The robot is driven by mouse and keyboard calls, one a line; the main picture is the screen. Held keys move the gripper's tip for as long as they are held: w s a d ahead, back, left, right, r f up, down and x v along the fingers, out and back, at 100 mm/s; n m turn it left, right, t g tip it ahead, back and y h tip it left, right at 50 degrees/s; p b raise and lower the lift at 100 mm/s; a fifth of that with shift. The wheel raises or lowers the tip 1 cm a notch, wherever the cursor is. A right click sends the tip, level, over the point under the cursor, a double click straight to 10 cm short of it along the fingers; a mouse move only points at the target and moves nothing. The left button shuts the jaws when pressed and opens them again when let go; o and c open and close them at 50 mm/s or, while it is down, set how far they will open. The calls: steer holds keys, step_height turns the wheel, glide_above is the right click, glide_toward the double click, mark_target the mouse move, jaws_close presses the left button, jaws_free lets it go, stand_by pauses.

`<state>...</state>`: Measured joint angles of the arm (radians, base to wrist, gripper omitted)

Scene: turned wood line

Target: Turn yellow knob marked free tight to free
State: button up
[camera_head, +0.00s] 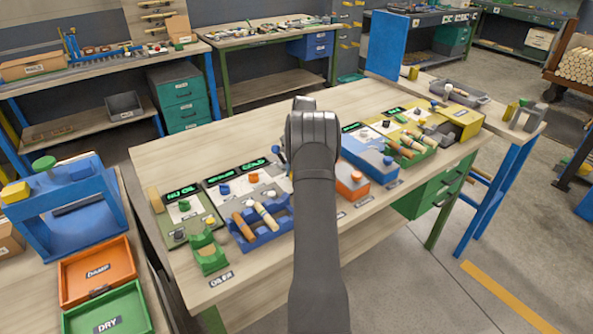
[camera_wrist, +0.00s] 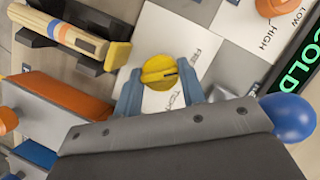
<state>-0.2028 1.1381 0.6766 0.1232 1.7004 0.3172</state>
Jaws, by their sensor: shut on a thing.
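In the wrist view, the round yellow knob (camera_wrist: 158,69) sits on a white plate (camera_wrist: 172,30). A dark line across its top points right and slightly up. Partly hidden lettering beside it reads FRE… above and T… below; the line points roughly between them. My gripper (camera_wrist: 160,80) has its two blue-grey fingers on opposite sides of the knob, shut on it. In the head view, my arm covers the knob and my fingers.
Beside the knob, a wooden handle (camera_wrist: 65,38) lies in a dark holder. A blue ball knob (camera_wrist: 289,117), an orange knob (camera_wrist: 274,6) and a COLD display (camera_wrist: 305,70) are near.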

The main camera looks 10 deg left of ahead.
stand_by(0.3)
steer(key=o, duration=1)
steer(key=shift+r, duration=0.1)
steer(key=v, duration=0.7)
steer(key=shift+r, duration=0.2)
steer(key=shift+w, duration=0.1)
steer(key=x, duration=0.7)
steer(key=shift+f, duration=0.3)
